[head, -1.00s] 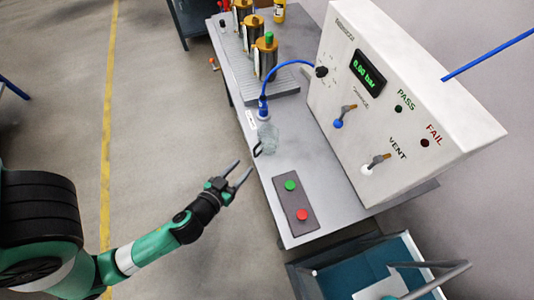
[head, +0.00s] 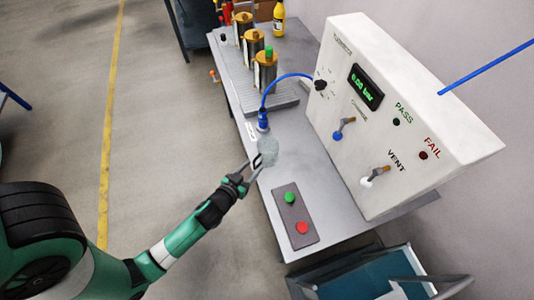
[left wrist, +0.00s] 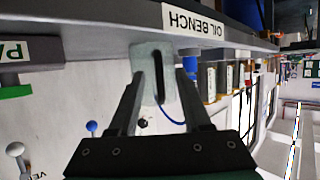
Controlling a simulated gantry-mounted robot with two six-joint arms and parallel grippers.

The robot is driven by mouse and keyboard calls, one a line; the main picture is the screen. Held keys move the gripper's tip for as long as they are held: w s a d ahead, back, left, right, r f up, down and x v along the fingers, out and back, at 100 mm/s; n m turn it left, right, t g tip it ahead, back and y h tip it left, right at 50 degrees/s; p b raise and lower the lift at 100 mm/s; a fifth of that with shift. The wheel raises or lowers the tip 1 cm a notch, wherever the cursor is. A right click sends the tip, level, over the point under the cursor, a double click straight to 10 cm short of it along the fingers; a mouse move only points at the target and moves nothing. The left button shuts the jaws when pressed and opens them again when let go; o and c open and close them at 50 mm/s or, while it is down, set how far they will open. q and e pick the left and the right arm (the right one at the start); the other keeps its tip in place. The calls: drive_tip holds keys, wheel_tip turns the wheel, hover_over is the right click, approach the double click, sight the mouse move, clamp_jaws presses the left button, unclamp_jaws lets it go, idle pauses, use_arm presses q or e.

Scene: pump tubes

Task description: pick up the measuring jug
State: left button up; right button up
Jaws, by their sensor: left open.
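The measuring jug (head: 269,151) is a pale, see-through vessel with a dark handle, standing on the grey bench near its left edge. My left gripper (head: 256,163) is open at the handle side of the jug. In the left wrist view the jug (left wrist: 144,53) lies straight ahead, with its dark handle between the tips of my open left gripper (left wrist: 148,70). I cannot tell whether the fingers touch it. My right gripper is not in view.
A control panel (head: 400,120) stands on the bench (head: 335,195) right of the jug. A blue hose fitting (head: 262,120) and several brass cylinders (head: 265,70) are behind it. A button box (head: 294,217) lies in front. A blue bin (head: 365,278) is at lower right.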

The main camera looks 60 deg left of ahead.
use_arm(q)
drive_tip(key=shift+x, duration=1.05)
clamp_jaws()
